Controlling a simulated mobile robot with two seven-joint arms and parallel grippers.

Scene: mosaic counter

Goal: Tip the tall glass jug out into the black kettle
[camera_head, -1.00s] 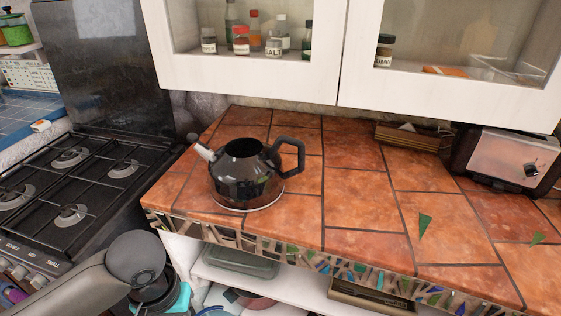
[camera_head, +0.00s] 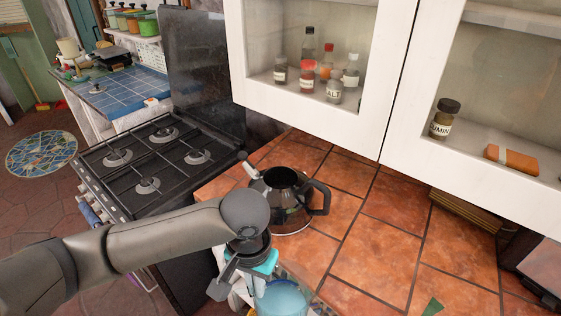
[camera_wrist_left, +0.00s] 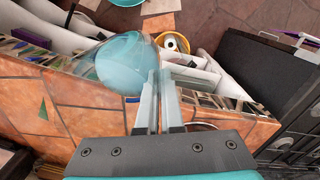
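The black kettle (camera_head: 285,202) stands upright on the tiled counter beside the stove, spout to the left and handle to the right; its top looks open. The glass jug, clear with light blue contents, shows at the bottom of the head view (camera_head: 283,299), in front of the counter's near edge. It fills the upper middle of the left wrist view (camera_wrist_left: 124,64). My left gripper (camera_wrist_left: 158,78) has its fingers close together at the jug's side, seemingly shut on its handle; the exact contact is hard to see. My right gripper is out of view.
The stove (camera_head: 160,160) lies left of the counter (camera_head: 365,245). White wall cabinets (camera_head: 310,100) with bottles hang low behind and above the kettle. The toaster (camera_head: 540,270) is at the right edge. Tiles right of the kettle are clear.

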